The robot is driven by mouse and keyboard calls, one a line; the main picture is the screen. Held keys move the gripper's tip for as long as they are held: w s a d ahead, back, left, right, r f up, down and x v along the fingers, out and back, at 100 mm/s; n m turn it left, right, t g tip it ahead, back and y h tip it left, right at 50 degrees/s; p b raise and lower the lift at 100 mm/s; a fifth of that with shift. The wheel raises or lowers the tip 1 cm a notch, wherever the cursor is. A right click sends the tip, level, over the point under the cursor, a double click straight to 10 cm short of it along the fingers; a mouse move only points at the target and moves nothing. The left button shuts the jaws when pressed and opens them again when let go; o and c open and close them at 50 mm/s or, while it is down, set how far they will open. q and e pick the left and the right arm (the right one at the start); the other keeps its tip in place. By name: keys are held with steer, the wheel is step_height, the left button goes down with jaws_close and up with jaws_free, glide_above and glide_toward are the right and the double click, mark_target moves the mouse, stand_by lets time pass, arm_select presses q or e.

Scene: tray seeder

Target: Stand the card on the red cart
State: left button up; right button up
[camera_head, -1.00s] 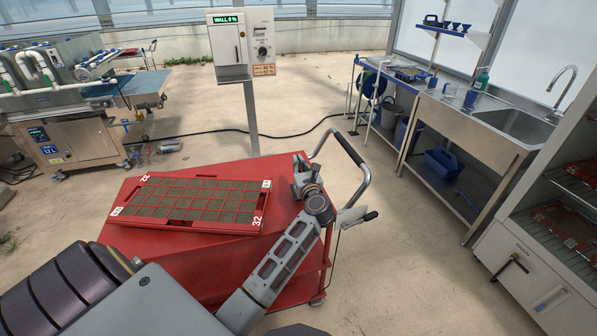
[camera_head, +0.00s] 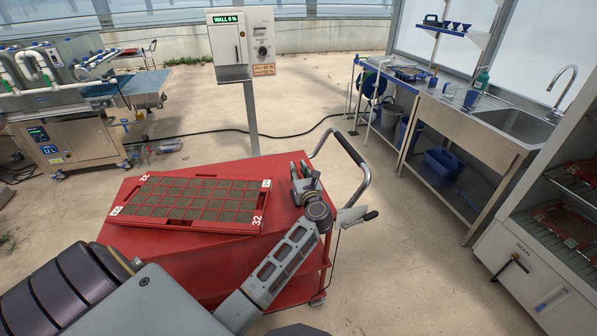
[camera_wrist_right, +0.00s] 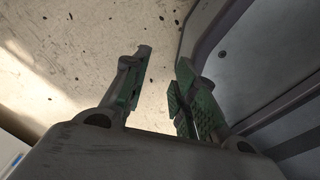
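The red cart (camera_head: 282,250) stands in front of me. My left gripper (camera_head: 299,168) is over the right part of its top, with its fingers apart and nothing seen between them. A small pale flat piece (camera_head: 350,216) shows beside the lower end of the cart's handle; I cannot tell whether it is the card. No other card shows clearly. My right gripper (camera_wrist_right: 163,60) shows in the right wrist view, open and empty above the pale floor. It is outside the head view.
A red tray (camera_head: 187,226) of soil-filled cells covers the left of the cart top. The cart's curved handle (camera_head: 364,178) rises at the right. A dispenser box (camera_head: 229,46) on a post stands behind. A sink bench (camera_head: 471,128) and shelf cabinet are at the right.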

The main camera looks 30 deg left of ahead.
arm_select(q)
steer(key=shift+r, duration=0.2)
stand_by(0.3)
steer(key=b+v, duration=0.1)
steer(key=v, duration=1.1)
stand_by(1.4)
